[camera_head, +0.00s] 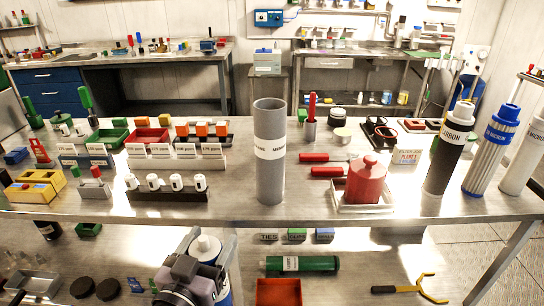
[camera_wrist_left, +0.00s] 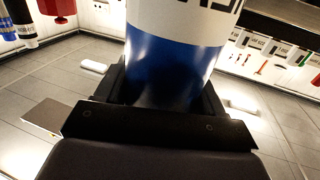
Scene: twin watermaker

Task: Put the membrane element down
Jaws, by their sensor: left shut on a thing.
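The membrane element, a white and blue cylinder with part of a dark-lettered label (camera_wrist_left: 190,60), is between the jaws of my left gripper (camera_wrist_left: 160,105). In the head view its round white top (camera_head: 206,247) shows at the bottom centre, and my left gripper (camera_head: 203,278) is shut around it in front of the bench's front edge. It looks roughly upright there; its lower end is hidden. A grey open-topped tube (camera_head: 270,185) with a white label stands upright on the bench, farther back and to the right. My right gripper is not in view.
A red housing (camera_head: 366,182) sits in a tray, with tall filter cartridges (camera_head: 448,150) farther right. Labelled racks (camera_head: 165,190) fill the left. The lower shelf holds a green cylinder (camera_head: 302,264) and a red bin (camera_head: 278,292).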

